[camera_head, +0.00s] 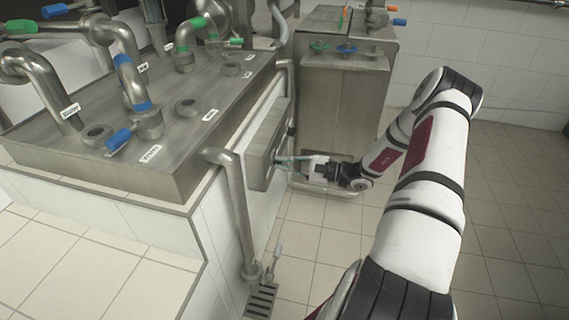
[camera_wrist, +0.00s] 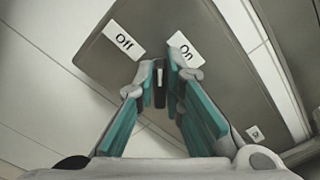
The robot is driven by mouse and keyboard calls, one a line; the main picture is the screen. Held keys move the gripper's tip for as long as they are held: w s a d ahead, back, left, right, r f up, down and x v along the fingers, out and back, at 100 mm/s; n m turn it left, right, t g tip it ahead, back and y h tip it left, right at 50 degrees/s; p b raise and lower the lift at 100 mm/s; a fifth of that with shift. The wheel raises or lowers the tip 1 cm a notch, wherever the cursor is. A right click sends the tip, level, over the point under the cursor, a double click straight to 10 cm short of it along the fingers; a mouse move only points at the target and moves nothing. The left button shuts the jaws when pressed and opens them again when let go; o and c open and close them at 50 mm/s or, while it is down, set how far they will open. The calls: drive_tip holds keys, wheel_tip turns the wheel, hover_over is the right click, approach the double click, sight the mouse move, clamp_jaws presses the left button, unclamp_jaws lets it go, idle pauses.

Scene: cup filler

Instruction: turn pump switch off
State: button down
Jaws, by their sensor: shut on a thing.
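The pump switch (camera_wrist: 159,86) is a small dark lever on a grey metal box, seen in the wrist view between my fingertips. A white "Off" label (camera_wrist: 124,41) is to its upper left and an "On" label (camera_wrist: 183,49) to its upper right. My gripper (camera_wrist: 158,72) has its teal-padded fingers shut on the switch, one on each side. In the head view my gripper (camera_head: 284,160) reaches the switch box (camera_head: 265,148) from the right. The switch itself is too small to make out there. Which label the lever points to is hard to tell.
The box hangs on the tiled side of a counter with a metal top (camera_head: 75,165) and pipes. A vertical pipe (camera_head: 235,205) stands left of the box. A metal cabinet (camera_head: 340,100) is behind my gripper. The tiled floor at the right (camera_head: 515,230) is clear.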

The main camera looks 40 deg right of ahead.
drive_tip(key=shift+s+a+f+n+b, duration=0.1)
drive_tip(key=shift+f+n+b, duration=0.1)
drive_tip(key=shift+n, duration=1.25)
drive_tip(key=shift+f+n+b, duration=0.1)
drive_tip(key=shift+n+b, duration=0.15)
drive_tip(key=shift+n, duration=1.15)
drive_tip(key=shift+s+a+f+n+b, duration=0.1)
drive_tip(key=shift+f+n+b, duration=0.1)
drive_tip(key=shift+n, duration=1.25)
drive_tip(key=c, duration=1.7)
unclamp_jaws()
drive_tip(key=v, duration=1.2)
drive_tip(key=shift+d, duration=0.1)
drive_tip(key=shift+w+r, duration=0.1)
